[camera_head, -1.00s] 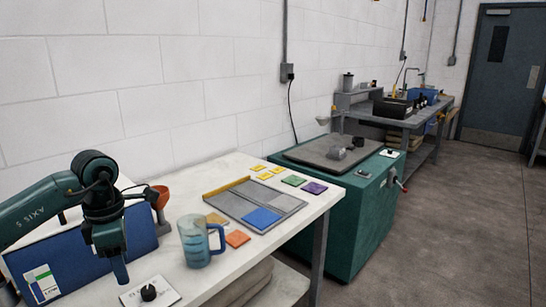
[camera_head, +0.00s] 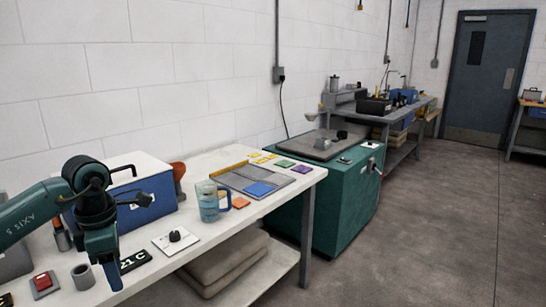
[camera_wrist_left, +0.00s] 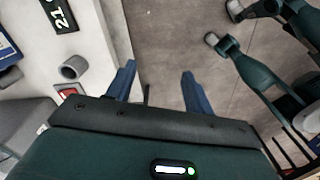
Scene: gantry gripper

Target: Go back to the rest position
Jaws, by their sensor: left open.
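My left gripper (camera_head: 108,270) hangs at the front edge of the white-topped bench (camera_head: 215,166), left of the middle of the head view. In the left wrist view my left gripper (camera_wrist_left: 160,80) has its two blue fingers wide apart, with nothing between them. Bare floor (camera_wrist_left: 160,40) shows between and beyond the fingers, and the bench edge runs along the left. My right gripper cannot be made out in either view.
Near the left gripper are a grey ring (camera_head: 83,276), a red button box (camera_head: 44,284) and a black "21 C" display (camera_head: 135,261). A blue box (camera_head: 150,203), a knob plate (camera_head: 175,240) and a blue mug (camera_head: 209,203) stand further along. Open floor (camera_head: 420,230) lies right.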

